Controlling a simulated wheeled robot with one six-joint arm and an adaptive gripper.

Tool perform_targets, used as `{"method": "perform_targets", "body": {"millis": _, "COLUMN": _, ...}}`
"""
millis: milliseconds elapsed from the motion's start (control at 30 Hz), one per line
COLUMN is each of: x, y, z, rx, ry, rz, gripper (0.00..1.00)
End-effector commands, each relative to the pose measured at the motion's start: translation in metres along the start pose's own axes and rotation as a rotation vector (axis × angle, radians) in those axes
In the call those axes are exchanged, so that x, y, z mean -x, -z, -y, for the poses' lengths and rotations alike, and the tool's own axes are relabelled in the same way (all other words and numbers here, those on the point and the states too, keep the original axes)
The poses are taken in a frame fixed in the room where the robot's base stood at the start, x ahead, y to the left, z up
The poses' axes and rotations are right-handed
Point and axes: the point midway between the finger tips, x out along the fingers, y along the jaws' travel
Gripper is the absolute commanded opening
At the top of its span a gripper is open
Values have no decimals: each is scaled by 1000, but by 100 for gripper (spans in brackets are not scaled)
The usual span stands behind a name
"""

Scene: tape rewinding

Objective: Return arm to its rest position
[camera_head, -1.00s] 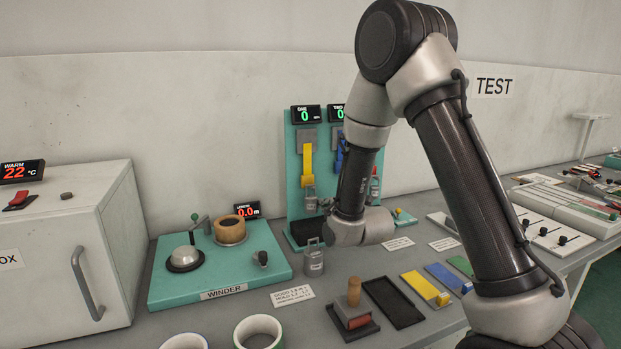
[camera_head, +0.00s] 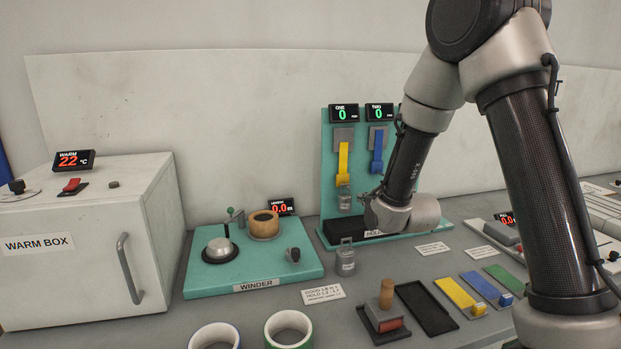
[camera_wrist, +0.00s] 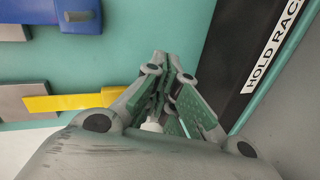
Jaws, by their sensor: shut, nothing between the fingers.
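My arm stands at the right of the head view, bent at the elbow, with its wrist (camera_head: 402,212) low in front of the teal hold rack (camera_head: 335,130). In the wrist view my gripper (camera_wrist: 168,62) has its green-padded fingers together and empty. It points toward the teal panel, beside the dark tray marked HOLD RACK (camera_wrist: 236,70). A yellow strap (camera_wrist: 70,102) and a blue part (camera_wrist: 95,15) lie left of the fingers. In the head view the fingers are mostly hidden by the wrist.
The warm box (camera_head: 75,275) is shut at the left. The winder (camera_head: 205,278) stands between it and the rack. A small metal weight (camera_head: 345,262) stands near the wrist.

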Motion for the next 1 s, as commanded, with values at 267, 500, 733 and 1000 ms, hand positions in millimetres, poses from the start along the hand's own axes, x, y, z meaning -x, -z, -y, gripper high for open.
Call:
{"method": "perform_targets", "body": {"millis": 267, "x": 95, "y": -33, "z": -44, "rx": -485, "ry": 241, "rz": 131, "gripper": 0}}
{"method": "perform_targets", "body": {"millis": 500, "x": 218, "y": -56, "z": -47, "rx": -905, "ry": 417, "rz": 360, "gripper": 0}}
{"method": "perform_targets", "body": {"millis": 733, "x": 346, "y": -68, "z": -25, "rx": -1254, "ry": 505, "rz": 647, "gripper": 0}}
{"method": "perform_targets", "body": {"millis": 1000, "x": 419, "y": -69, "z": -3, "rx": -1435, "ry": 523, "rz": 845, "gripper": 0}}
